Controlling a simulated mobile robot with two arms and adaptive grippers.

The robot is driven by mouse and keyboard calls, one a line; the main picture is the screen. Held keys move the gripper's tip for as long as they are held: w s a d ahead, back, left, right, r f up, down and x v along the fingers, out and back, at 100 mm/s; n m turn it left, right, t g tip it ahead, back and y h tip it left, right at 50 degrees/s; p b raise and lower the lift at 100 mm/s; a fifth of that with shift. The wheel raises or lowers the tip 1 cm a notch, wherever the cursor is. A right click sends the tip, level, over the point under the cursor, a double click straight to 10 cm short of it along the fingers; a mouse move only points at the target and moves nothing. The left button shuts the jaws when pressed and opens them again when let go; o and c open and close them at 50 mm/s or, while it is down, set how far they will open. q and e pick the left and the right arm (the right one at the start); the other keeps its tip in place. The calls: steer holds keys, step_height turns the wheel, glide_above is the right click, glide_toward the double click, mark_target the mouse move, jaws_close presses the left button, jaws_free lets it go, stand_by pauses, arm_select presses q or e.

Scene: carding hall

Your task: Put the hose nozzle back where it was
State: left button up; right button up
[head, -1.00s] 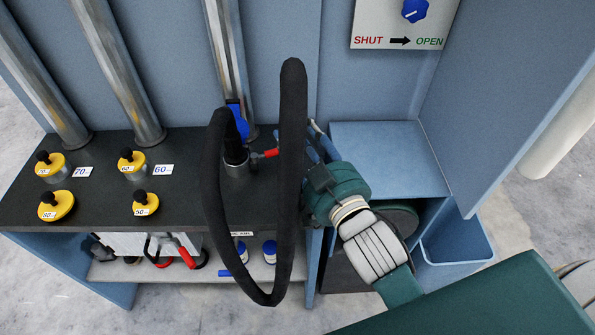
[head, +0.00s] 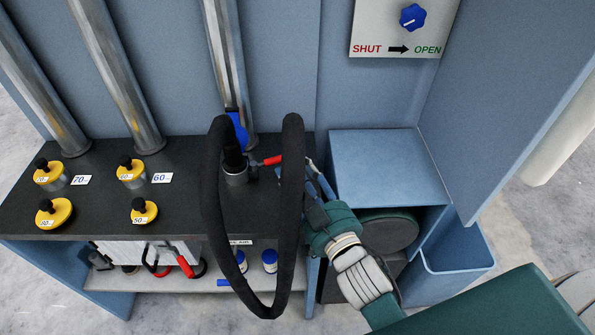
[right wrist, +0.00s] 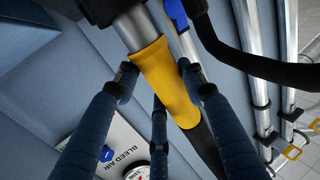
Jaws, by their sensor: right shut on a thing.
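The hose nozzle, with a yellow sleeve (right wrist: 165,82) and a grey metal tube, is between the fingers of my right gripper (right wrist: 157,78) in the right wrist view. The gripper is shut on the sleeve. In the head view my right gripper (head: 312,190) is just right of the black bench, in front of the blue cabinet, and the nozzle is hidden. The black hose (head: 211,205) hangs in a tall loop in front of the bench. Its left limb bends over toward a grey fitting (head: 236,175) on the bench. My left gripper is in neither view.
A red lever (head: 272,160) is beside the fitting. Several yellow-topped pieces (head: 130,172) stand on the bench (head: 105,200) at left. Steel pipes (head: 115,75) rise behind. A blue box (head: 388,165) and an open blue bin (head: 459,268) are at right. Jars (head: 269,262) stand on the lower shelf.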

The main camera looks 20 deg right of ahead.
steer(key=o, duration=1.3)
steer(key=shift+f, duration=0.1)
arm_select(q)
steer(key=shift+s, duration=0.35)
arm_select(e)
steer(key=shift+r, duration=0.25)
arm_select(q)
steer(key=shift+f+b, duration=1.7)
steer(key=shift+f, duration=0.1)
arm_select(e)
steer(key=shift+s+d, duration=0.25)
steer(key=shift+s, duration=1.75)
steer(key=shift+s+d, duration=0.2)
steer(key=shift+s, duration=1.8)
steer(key=shift+s+d, duration=0.25)
steer(key=shift+s, duration=1.75)
